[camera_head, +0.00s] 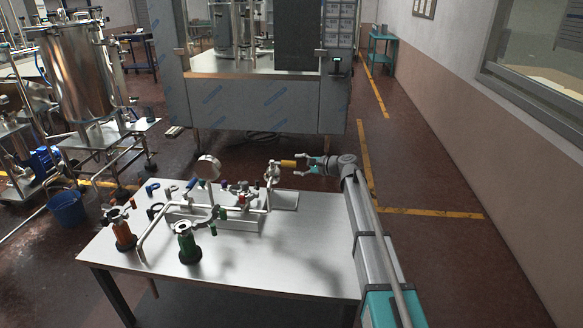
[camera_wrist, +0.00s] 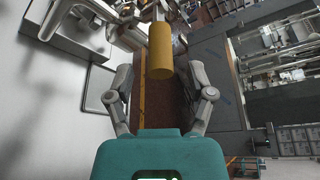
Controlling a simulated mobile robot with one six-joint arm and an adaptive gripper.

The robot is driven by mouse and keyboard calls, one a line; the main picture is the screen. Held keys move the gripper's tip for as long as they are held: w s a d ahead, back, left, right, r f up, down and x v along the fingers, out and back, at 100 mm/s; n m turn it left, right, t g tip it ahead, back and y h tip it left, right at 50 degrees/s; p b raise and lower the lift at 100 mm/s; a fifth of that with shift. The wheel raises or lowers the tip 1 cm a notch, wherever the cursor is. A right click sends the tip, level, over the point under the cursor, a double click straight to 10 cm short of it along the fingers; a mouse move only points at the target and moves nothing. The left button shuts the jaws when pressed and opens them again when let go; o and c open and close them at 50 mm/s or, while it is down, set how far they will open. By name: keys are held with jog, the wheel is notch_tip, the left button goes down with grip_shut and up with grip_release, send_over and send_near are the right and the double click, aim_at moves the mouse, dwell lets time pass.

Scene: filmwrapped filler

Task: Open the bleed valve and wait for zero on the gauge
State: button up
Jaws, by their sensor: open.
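The bleed valve (camera_head: 272,174) stands on the pipework near the table's far edge. Its yellow handle (camera_head: 289,163) points sideways toward my gripper (camera_head: 308,166). In the wrist view the yellow handle (camera_wrist: 160,48) reaches down between the two fingers of my gripper (camera_wrist: 160,74). The fingers are spread, with a gap on each side of the handle; I see no contact. The round white gauge (camera_head: 208,167) stands on the left part of the pipework. Its reading is too small to make out.
The pipework stands on a steel table (camera_head: 290,255). A green-bodied fitting (camera_head: 188,246) and an orange-bodied fitting (camera_head: 123,234) stand at its left. A large grey machine (camera_head: 262,105) rises behind the table. The table's front right is clear. A blue bucket (camera_head: 68,208) is on the floor.

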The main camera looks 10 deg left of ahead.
aim_at(284, 165)
jog(key=shift+x, duration=1.6)
grip_shut()
